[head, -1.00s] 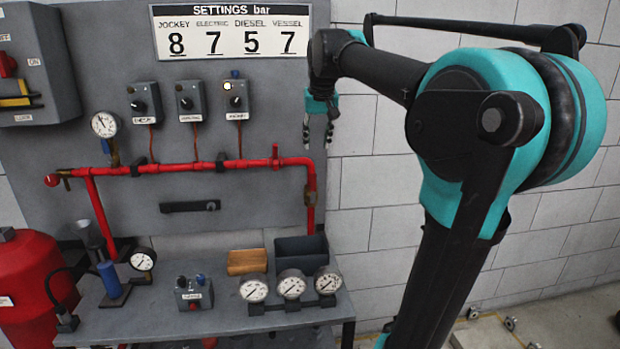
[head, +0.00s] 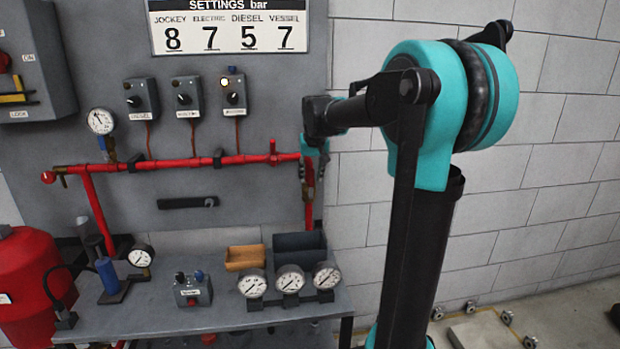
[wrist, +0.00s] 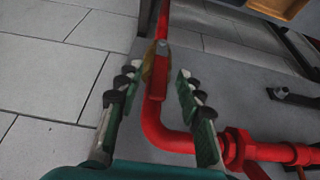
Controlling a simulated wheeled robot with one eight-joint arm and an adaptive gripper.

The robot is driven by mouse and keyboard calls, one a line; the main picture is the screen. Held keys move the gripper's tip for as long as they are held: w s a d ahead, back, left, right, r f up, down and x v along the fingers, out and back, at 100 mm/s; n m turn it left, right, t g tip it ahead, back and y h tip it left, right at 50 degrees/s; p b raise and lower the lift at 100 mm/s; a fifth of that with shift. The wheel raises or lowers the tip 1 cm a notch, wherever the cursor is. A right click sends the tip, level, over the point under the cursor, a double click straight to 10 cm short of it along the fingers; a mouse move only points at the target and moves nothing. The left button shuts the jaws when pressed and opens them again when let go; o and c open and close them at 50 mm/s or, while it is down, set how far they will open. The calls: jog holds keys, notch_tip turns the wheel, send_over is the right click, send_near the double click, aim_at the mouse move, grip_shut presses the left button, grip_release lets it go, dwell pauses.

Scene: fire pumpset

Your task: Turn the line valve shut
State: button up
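The line valve, with a brass body and a red lever (wrist: 157,78), sits on the vertical run of the red pipe in the wrist view. The lever lies roughly along the pipe. My gripper (wrist: 152,82) is open, with one finger on each side of the lever and a visible gap to each. In the head view my gripper (head: 312,188) points down in front of the pipe's right-hand drop and covers most of the valve. Whether a finger touches the valve cannot be told.
The red pipe (head: 180,163) runs along the grey panel to the left. Below stand a dark bin (head: 300,255), an orange tray (head: 245,258) and three gauges (head: 290,280) on the bench. A black wrench-like bar (head: 187,203) hangs on the panel. The wall on the right is clear.

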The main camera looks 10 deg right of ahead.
jog(key=shift+w+f, duration=0.25)
jog(key=shift+f, duration=0.35)
grip_shut()
